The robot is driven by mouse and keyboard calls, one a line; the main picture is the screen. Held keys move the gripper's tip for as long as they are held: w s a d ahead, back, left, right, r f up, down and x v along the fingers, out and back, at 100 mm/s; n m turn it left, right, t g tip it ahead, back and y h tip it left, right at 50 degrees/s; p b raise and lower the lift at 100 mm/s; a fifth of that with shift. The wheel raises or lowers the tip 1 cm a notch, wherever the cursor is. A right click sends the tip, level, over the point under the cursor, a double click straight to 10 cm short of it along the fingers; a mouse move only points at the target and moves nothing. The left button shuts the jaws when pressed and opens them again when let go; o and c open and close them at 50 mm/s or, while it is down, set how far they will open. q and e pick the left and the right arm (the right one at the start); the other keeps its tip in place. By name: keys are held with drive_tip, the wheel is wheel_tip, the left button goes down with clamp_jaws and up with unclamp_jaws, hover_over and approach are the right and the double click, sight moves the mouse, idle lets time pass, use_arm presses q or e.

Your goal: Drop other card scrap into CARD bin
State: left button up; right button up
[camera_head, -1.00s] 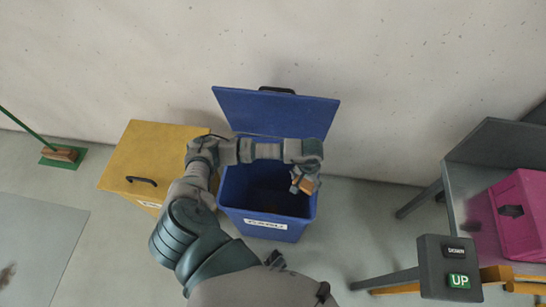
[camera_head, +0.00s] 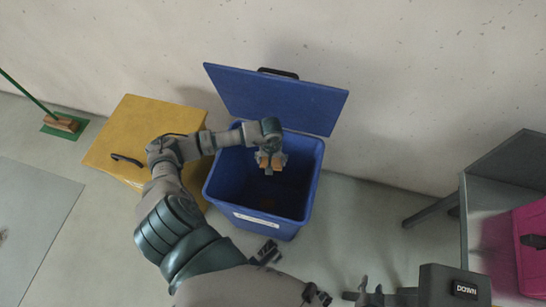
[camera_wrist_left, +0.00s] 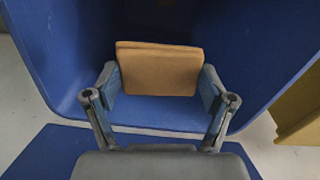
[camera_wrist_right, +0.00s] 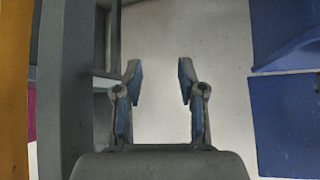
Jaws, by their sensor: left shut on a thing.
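The blue CARD bin (camera_head: 262,222) stands open by the wall, its lid (camera_head: 275,100) tipped back and its white front label at an angle. My left gripper (camera_head: 270,163) is over the bin's mouth. It is shut on a brown card scrap (camera_wrist_left: 160,68), which shows between the two fingers in the left wrist view, against the bin's blue inside. My right gripper (camera_wrist_right: 159,85) is open and empty, with bare floor between its fingers. In the head view, it shows partly at the bottom edge (camera_head: 369,294).
A yellow bin (camera_head: 125,130) with a black handle stands left of the blue bin. A grey table (camera_head: 490,205) with a magenta box (camera_head: 531,243) is at the right. A DOWN button panel (camera_head: 455,287) is at the lower right.

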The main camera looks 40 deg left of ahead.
use_arm(q)
drive_tip(key=f, duration=0.1)
drive_tip(key=f+b, duration=0.1)
drive_tip(key=f, duration=0.1)
drive_tip(key=shift+a+f, duration=0.1)
drive_tip(key=shift+a, duration=0.3)
drive_tip(key=shift+f, duration=0.1)
drive_tip(key=shift+d, duration=0.25)
use_arm(e)
drive_tip(key=w+r+t, duration=0.1)
drive_tip(key=w+a+r+t, duration=0.1)
drive_tip(key=w+a+t, duration=0.1)
drive_tip(key=w, duration=0.1)
drive_tip(key=shift+r+y, duration=0.4)
drive_tip(key=shift+d, duration=0.1)
use_arm(q)
drive_tip(key=o, duration=0.8)
drive_tip(key=shift+a, duration=0.2)
use_arm(e)
drive_tip(key=shift+a, duration=0.3)
use_arm(q)
wheel_tip(320, 180, up, 11)
drive_tip(key=shift+w+r, duration=0.1)
drive_tip(key=shift+r, duration=0.35)
